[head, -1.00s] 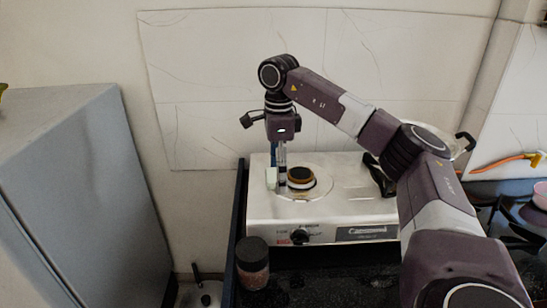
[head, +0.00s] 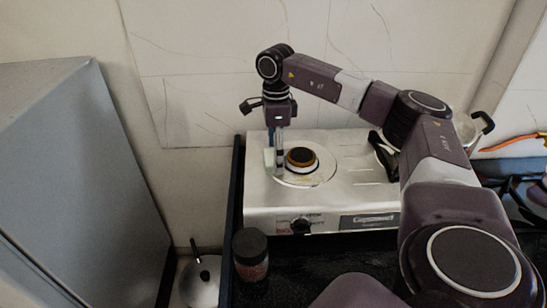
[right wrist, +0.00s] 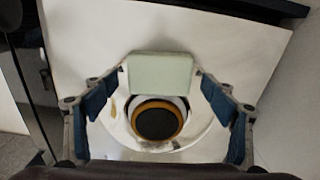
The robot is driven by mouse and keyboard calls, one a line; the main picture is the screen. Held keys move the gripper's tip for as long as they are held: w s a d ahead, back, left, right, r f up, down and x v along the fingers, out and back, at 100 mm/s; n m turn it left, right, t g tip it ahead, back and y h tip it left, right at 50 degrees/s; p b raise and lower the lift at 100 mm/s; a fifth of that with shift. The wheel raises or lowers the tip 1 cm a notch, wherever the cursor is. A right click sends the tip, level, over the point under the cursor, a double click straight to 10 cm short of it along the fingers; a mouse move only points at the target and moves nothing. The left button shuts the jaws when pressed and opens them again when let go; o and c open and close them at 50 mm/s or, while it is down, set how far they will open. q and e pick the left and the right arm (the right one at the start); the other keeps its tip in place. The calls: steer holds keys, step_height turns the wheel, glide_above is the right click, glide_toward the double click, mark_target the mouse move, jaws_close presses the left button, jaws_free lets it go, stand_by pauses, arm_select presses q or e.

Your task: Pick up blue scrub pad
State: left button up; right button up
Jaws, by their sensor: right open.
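The scrub pad (right wrist: 160,78) looks pale green rather than clearly blue in the right wrist view. It stands or lies at the far side of the round burner, between the tips of my right gripper's fingers (right wrist: 160,70). The fingers are spread, with a gap on each side of the pad. In the head view the pad (head: 269,158) is a small pale block on the left of the stove top, beside my right gripper (head: 279,170), which points down and partly hides it. My left gripper is not in view.
The white stove (head: 262,215) has a dark burner cap (head: 300,157) close to the pad. A dark-lidded jar (head: 250,255) stands in front of the stove. A grey cabinet (head: 80,180) is at left, with a metal lid (head: 203,282) beside it. A wall is behind.

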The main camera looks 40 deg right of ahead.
steer(key=shift+f, duration=0.3)
steer(key=shift+s, duration=0.1)
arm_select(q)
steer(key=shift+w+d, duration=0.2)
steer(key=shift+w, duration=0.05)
arm_select(e)
steer(key=c, duration=1)
arm_select(q)
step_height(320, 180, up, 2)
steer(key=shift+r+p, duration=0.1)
steer(key=shift+p, duration=0.95)
arm_select(e)
step_height(320, 180, up, 20)
